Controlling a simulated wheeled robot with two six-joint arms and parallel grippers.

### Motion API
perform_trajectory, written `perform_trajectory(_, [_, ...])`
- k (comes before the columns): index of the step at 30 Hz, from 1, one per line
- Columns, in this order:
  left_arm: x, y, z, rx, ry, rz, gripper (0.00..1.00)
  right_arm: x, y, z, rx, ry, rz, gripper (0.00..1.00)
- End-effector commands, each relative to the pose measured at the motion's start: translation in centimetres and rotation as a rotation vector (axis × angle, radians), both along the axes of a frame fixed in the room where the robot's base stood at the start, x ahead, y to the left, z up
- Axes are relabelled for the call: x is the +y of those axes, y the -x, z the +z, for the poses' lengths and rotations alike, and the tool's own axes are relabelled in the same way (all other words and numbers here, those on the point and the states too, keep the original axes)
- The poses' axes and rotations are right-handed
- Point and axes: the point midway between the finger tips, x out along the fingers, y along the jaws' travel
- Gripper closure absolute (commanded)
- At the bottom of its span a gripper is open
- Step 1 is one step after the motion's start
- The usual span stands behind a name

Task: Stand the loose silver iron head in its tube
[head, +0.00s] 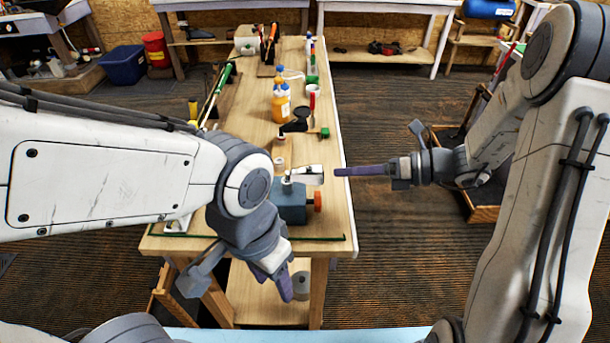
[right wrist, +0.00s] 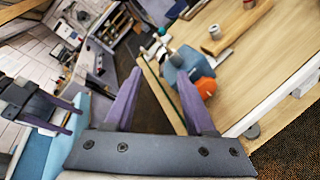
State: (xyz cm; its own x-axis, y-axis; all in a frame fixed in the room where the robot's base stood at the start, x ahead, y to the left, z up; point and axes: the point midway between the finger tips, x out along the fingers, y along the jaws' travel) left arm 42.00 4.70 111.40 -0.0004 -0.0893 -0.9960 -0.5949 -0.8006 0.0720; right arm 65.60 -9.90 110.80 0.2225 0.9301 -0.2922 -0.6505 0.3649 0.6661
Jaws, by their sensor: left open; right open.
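A silver piece that looks like an iron head (head: 305,174) shows just above the blue-grey vise (head: 290,205) at the near end of the bench. I cannot tell whether it is held or resting there. My right gripper (head: 338,171) points left, its fingertips just right of the silver piece in the picture and apart from it. In the right wrist view its fingers (right wrist: 159,72) are open and empty, with the vise (right wrist: 188,62) beyond them. My left gripper (head: 283,290) hangs low before the bench's near edge, open and empty; it also shows in the right wrist view (right wrist: 76,116). I cannot make out the tube.
My left arm covers the bench's left near part. A wooden crate (head: 483,214) stands on the floor at right.

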Motion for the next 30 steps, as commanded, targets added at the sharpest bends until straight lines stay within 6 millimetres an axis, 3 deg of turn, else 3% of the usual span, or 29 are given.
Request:
perform_trajectory(22, [0.0,0.0,2.8,0.000,0.000,0.002,0.49,8.8,-2.0,-2.5,0.015,-0.016,-0.014,0.45])
perform_trajectory(30, [0.0,0.0,2.8,0.000,0.000,0.002,0.49,9.5,-2.3,-2.9,0.011,-0.015,-0.018,0.45])
